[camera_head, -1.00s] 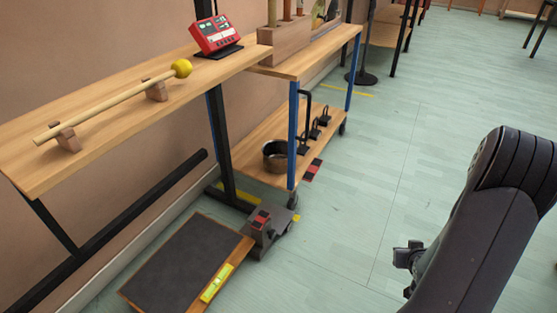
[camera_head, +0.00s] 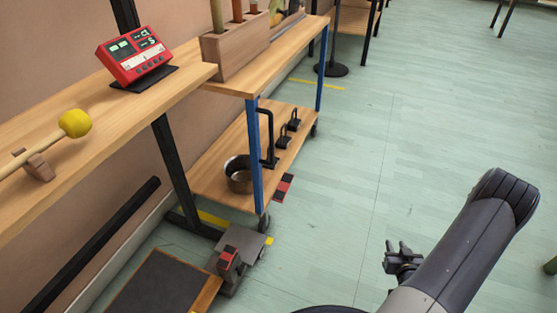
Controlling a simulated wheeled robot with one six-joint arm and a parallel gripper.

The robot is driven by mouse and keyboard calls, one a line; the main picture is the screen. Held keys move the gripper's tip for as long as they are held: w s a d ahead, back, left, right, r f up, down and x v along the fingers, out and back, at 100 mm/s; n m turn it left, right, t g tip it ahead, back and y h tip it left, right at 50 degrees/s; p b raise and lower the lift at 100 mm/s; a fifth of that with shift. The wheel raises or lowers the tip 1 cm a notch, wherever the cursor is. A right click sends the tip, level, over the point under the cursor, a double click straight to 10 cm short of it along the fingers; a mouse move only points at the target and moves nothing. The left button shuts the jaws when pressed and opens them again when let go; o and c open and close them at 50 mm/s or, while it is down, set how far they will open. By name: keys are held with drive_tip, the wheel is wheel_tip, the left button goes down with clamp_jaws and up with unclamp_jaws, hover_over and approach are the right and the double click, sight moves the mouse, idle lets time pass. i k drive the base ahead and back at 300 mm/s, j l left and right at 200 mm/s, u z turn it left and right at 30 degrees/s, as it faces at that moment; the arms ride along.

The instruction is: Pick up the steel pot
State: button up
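The steel pot (camera_head: 239,184) is a round, open-topped metal vessel on the lower wooden shelf (camera_head: 208,179) of the blue-posted cart. The blue front post (camera_head: 256,150) stands in front of its right side and hides a little of it. My gripper (camera_head: 398,247) is at the lower right, well to the right of the pot and apart from it, over open floor. Its two dark fingers look spread, with nothing between them.
Black weights with handles (camera_head: 283,137) stand behind the pot on the same shelf. A wooden block (camera_head: 232,50) is on the cart's top. A red device (camera_head: 137,54) and a yellow-headed mallet (camera_head: 75,123) are on the left bench. Grey-green floor (camera_head: 340,190) is clear right of the cart.

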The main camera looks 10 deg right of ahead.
sight(238, 169)
drive_tip(key=i+l+u, duration=0.25)
drive_tip(key=i, duration=0.35)
drive_tip(key=i+l+u, duration=0.3)
drive_tip(key=i+l, duration=0.2)
drive_tip(key=u, duration=1.15)
